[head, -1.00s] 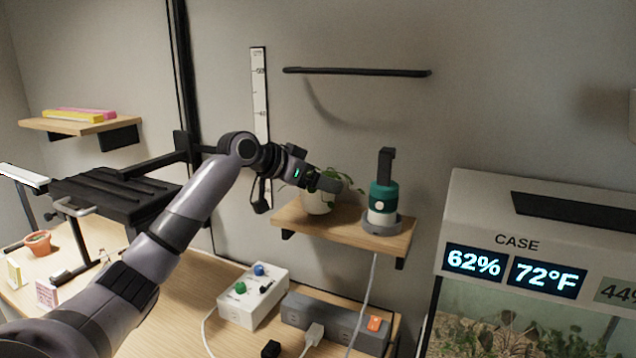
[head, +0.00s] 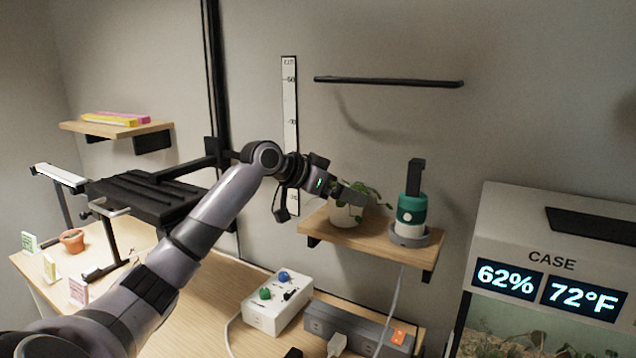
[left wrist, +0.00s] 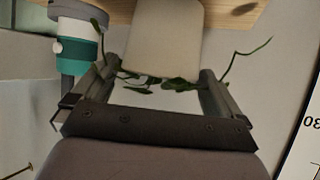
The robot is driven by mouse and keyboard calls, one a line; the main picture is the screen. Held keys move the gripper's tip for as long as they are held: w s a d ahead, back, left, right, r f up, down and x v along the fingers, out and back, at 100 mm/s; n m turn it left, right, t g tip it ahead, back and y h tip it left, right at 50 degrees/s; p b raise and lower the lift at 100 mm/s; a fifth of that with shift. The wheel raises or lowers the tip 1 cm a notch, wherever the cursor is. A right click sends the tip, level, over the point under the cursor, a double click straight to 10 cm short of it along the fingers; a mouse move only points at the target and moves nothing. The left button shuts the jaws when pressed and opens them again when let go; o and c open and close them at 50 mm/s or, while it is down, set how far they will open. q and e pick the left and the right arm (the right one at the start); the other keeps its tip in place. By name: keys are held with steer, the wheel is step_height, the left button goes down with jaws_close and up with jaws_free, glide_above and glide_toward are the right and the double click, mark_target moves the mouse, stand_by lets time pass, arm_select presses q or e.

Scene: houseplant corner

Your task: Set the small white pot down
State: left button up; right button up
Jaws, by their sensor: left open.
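The small white pot (head: 346,213) with a trailing green plant stands upright on the wooden wall shelf (head: 388,243). My left gripper (head: 358,194) is at the pot's upper part and partly hides it and the leaves. In the left wrist view the white pot (left wrist: 164,38) lies ahead, between the tips of the open left gripper (left wrist: 160,76). Its leaves hang between the two fingers. I cannot tell whether either finger touches the pot. My right gripper is not in view.
A teal and white bottle-like device (head: 411,210) stands on a grey base right of the pot; it shows close to one finger in the left wrist view (left wrist: 78,45). A black rail (head: 388,82) is above. A control box (head: 277,303) and power strip (head: 345,322) lie below.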

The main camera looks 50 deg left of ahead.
arm_select(q)
steer(key=b+v, duration=0.2)
steer(key=v, duration=0.8)
steer(key=shift+b, duration=0.4)
steer(key=shift+s, duration=0.1)
